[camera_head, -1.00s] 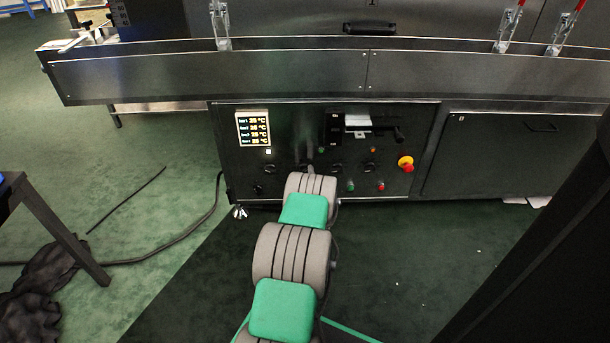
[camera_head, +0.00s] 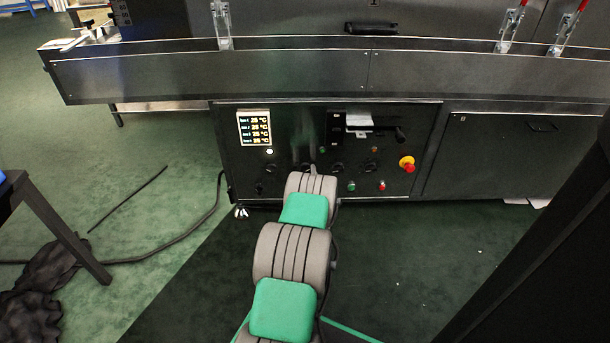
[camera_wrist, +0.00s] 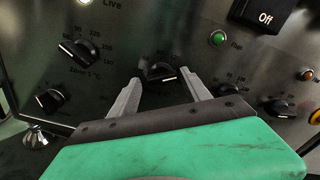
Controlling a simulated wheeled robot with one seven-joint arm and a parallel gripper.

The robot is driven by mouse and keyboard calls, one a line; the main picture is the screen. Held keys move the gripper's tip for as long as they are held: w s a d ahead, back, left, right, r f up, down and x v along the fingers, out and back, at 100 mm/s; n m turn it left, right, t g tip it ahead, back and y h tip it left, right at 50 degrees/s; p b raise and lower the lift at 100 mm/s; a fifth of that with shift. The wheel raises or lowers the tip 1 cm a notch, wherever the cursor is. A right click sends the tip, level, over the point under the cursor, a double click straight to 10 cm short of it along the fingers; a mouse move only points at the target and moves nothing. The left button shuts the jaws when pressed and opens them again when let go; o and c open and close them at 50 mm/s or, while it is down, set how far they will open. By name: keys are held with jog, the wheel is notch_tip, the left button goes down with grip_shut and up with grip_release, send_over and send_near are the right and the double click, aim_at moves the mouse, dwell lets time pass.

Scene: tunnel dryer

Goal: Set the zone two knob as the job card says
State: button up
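The control panel (camera_head: 290,150) stands under the conveyor. In the wrist view a dark knob (camera_wrist: 158,72) with a pale pointer line lies between the fingertips of my gripper (camera_wrist: 159,78). It is the first knob right of the one labelled Zone 1 (camera_wrist: 78,52); its own label is hidden, so its name cannot be read. My gripper is open, with a finger on each side of the knob and gaps visible; contact is not seen.
A four-line temperature display (camera_head: 254,130) is at the panel's upper left. Another knob (camera_wrist: 278,108) is to the right, and one (camera_wrist: 50,99) at lower left. A green lamp (camera_wrist: 217,38), an Off switch (camera_wrist: 264,14) and a red emergency stop (camera_head: 407,164) are nearby.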

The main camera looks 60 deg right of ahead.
jog(key=shift+o, duration=0.5)
jog(key=shift+s+d, duration=0.1)
jog(key=shift+s, duration=0.05)
jog(key=p+v, duration=0.2)
jog(key=v, duration=0.5)
jog(key=shift+s+a, duration=0.15)
jog(key=shift+a, duration=0.25)
